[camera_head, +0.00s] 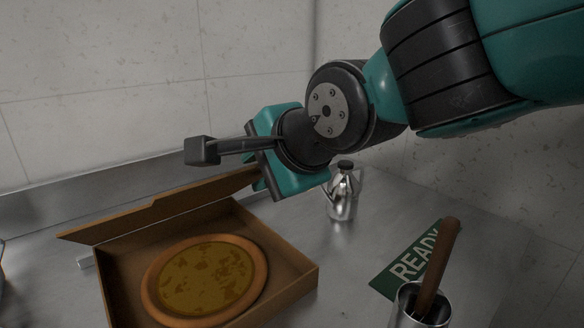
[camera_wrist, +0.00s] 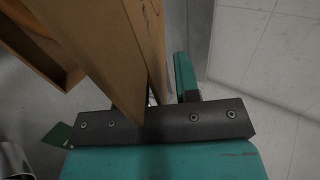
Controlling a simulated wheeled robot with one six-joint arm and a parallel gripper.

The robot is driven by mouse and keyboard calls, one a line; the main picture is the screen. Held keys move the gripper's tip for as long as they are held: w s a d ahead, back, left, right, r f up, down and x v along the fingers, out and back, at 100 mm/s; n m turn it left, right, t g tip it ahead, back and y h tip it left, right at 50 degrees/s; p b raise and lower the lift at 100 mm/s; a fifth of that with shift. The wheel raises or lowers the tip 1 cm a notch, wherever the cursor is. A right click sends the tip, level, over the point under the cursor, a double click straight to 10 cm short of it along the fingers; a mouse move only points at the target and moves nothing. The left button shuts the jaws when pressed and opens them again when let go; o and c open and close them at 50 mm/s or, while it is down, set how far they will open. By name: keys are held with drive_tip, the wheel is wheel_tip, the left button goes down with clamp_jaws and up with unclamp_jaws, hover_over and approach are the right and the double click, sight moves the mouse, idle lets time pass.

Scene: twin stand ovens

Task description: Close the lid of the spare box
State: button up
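The brown cardboard box (camera_head: 291,286) stands open on the metal counter with a round pizza (camera_head: 205,279) inside. Its lid (camera_head: 170,207) is raised along the box's back edge and looks foreshortened. My gripper (camera_head: 260,184) is at the right end of the lid, very close to it; contact is unclear. In the wrist view the lid (camera_wrist: 110,50) runs down in front of the gripper's dark bar. One teal finger (camera_wrist: 185,75) shows just right of the lid. The other finger is hidden, so the opening cannot be judged.
A shiny metal bottle (camera_head: 341,196) stands behind and right of the box. A green READY card (camera_head: 397,270) lies farther right, beside a metal holder (camera_head: 408,310) with a wooden-handled tool (camera_head: 440,265). A tiled wall (camera_head: 100,80) rises behind. Some counter is clear between the box and the card.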

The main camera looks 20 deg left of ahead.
drive_tip(key=shift+d, duration=0.1)
drive_tip(key=v, duration=1.7)
drive_tip(key=shift+r, duration=0.15)
drive_tip(key=shift+s, duration=0.15)
